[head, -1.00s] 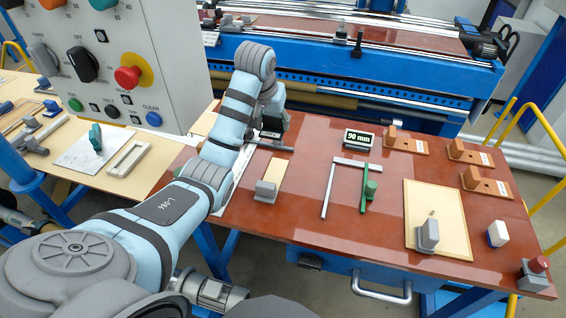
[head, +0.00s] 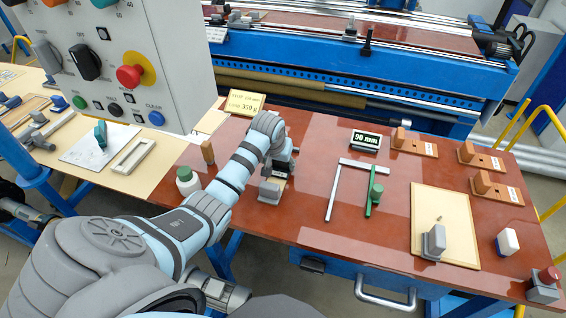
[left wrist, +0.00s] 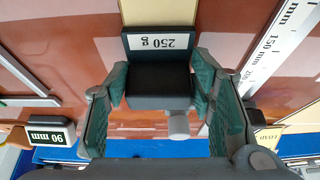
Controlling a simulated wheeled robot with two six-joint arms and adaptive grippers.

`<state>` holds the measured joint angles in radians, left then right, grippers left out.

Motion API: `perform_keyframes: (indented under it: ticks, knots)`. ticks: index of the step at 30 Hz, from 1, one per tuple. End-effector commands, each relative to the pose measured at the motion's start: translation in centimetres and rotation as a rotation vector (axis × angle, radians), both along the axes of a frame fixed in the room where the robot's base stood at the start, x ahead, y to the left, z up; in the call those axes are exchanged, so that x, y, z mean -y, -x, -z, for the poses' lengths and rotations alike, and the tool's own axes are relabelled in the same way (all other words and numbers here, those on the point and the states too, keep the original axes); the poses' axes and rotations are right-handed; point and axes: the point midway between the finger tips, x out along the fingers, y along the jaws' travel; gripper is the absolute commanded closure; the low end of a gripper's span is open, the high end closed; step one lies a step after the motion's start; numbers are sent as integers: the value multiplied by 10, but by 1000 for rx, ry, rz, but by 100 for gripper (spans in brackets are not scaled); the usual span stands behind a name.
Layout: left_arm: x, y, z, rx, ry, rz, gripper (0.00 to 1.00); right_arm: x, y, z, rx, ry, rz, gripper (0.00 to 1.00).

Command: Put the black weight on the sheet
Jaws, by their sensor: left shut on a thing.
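My left gripper (head: 284,165) is over the red-brown bench, just behind a grey block (head: 270,192). It is shut on the black weight (left wrist: 158,80), which carries a white "250 g" label and sits between the green finger pads in the left wrist view. A narrow beige sheet (left wrist: 158,10) lies right beside the weight in that view; in the head view the arm and block hide most of it. I cannot tell whether the weight touches the sheet or hangs just above it. My right gripper is not in view.
A steel rule (left wrist: 280,45) lies beside the gripper. A "90 mm" display (head: 366,140), a caliper-like tool (head: 335,190) and a larger beige board (head: 445,215) are to the right.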

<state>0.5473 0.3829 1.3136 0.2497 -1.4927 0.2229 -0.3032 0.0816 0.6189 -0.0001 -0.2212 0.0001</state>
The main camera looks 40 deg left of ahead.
Motion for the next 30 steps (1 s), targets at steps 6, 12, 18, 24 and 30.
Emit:
perform_keyframes:
  ticks: [6, 12, 18, 24, 30]
  knots:
    - [0, 0, 1, -1, 0, 0, 46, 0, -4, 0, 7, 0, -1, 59]
    - [0, 0, 1, -1, 0, 1, 31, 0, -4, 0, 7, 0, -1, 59]
    - [0, 0, 0, 0, 0, 1, 31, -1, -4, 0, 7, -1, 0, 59]
    - [3, 7, -21, 3, -1, 3, 31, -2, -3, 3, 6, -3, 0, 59]
    - [9, 27, -72, 4, -4, 2, 31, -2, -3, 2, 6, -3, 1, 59]
